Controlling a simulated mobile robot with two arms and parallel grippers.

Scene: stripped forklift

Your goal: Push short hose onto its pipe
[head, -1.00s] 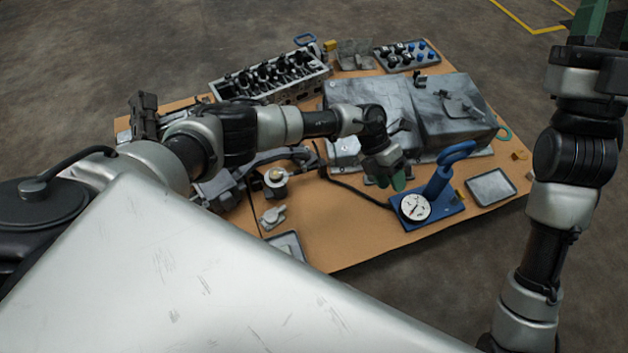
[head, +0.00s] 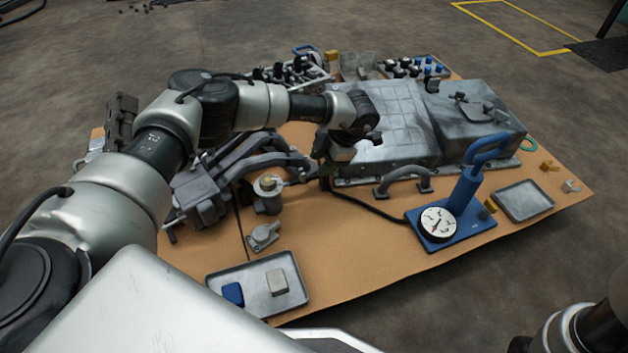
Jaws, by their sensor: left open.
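I cannot tell whether either end is on a pipe. My left gripper (head: 335,162) is open at the housing's left front corner, to the left of the hose and apart from it. Its fingertips are dark and partly hidden by the wrist. Thicker grey pipes (head: 262,163) run from a metal block on the left; I cannot tell which is the hose's own pipe. My right gripper is out of view.
A blue hand pump with a gauge (head: 438,222) stands at front right, its black line running left to near my left gripper. Trays lie at front (head: 258,283) and right (head: 527,203). A small canister (head: 268,192) stands left of centre. The front middle is clear.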

